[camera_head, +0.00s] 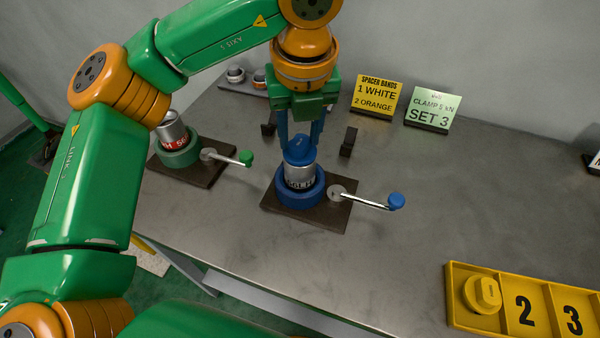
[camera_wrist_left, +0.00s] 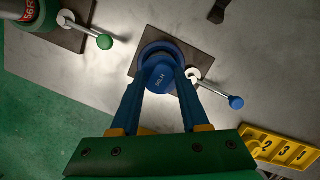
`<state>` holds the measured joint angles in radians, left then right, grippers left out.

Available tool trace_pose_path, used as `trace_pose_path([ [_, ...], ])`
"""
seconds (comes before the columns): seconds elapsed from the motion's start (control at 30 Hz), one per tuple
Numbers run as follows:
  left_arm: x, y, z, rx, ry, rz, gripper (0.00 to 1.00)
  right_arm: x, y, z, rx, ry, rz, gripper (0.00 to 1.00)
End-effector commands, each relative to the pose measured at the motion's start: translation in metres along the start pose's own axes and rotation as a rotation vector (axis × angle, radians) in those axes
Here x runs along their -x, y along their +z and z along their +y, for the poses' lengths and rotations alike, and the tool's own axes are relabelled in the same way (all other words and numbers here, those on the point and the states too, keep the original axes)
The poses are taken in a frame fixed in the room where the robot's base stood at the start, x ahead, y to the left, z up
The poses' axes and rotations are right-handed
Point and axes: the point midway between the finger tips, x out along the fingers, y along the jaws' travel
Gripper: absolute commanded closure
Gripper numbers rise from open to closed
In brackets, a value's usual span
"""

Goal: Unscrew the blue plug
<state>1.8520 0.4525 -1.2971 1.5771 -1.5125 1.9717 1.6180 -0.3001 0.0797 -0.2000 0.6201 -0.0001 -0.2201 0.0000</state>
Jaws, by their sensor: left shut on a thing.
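The blue plug (camera_head: 300,150) sits on top of a metal pipe (camera_head: 300,176), which stands upright in the blue vise (camera_head: 300,199). My left gripper (camera_head: 301,143) comes down from above and is shut on the blue plug, one finger on each side. The left wrist view shows the plug (camera_wrist_left: 160,80) between the two blue fingers (camera_wrist_left: 160,88). The blue vise's crank (camera_head: 366,200) reaches out to the right and ends in a blue knob. The pipe's lettering is partly hidden. My right gripper is not in view.
A green vise (camera_head: 178,154) with a pipe and green-knobbed crank stands to the left. A yellow tray (camera_head: 520,309) with numbered compartments lies front right; a yellow plug (camera_head: 483,293) sits in its left compartment. Signs reading spacer bands (camera_head: 377,97) and clamp (camera_head: 432,107) stand behind.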

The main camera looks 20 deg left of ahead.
Motion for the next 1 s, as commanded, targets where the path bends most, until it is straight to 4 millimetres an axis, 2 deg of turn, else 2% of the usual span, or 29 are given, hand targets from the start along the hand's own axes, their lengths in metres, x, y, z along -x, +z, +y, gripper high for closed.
trace_pose_path([
  [0.1, 0.000, 0.000, 0.001, -0.336, -0.071, 0.002, 1.00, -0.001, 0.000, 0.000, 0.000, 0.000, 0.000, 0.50],
  [0.2, 0.001, 0.000, 0.001, -0.558, -0.115, 0.003, 1.00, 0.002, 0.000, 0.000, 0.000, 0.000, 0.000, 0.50],
  [0.3, 0.001, 0.000, 0.000, -0.659, -0.134, 0.003, 1.00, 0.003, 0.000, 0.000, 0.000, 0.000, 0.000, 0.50],
  [0.57, 0.001, 0.000, 0.000, -0.682, -0.137, 0.003, 1.00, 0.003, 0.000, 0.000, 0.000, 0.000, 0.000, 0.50],
  [0.87, 0.003, 0.000, 0.001, -1.164, -0.237, 0.007, 1.00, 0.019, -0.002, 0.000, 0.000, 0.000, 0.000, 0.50],
  [0.9, 0.001, 0.000, 0.000, -1.187, -0.241, 0.006, 0.61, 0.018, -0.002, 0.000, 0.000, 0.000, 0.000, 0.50],
  [1.0, 0.000, 0.000, 0.000, -1.183, -0.239, 0.004, 0.88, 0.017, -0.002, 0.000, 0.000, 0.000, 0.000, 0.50],
])
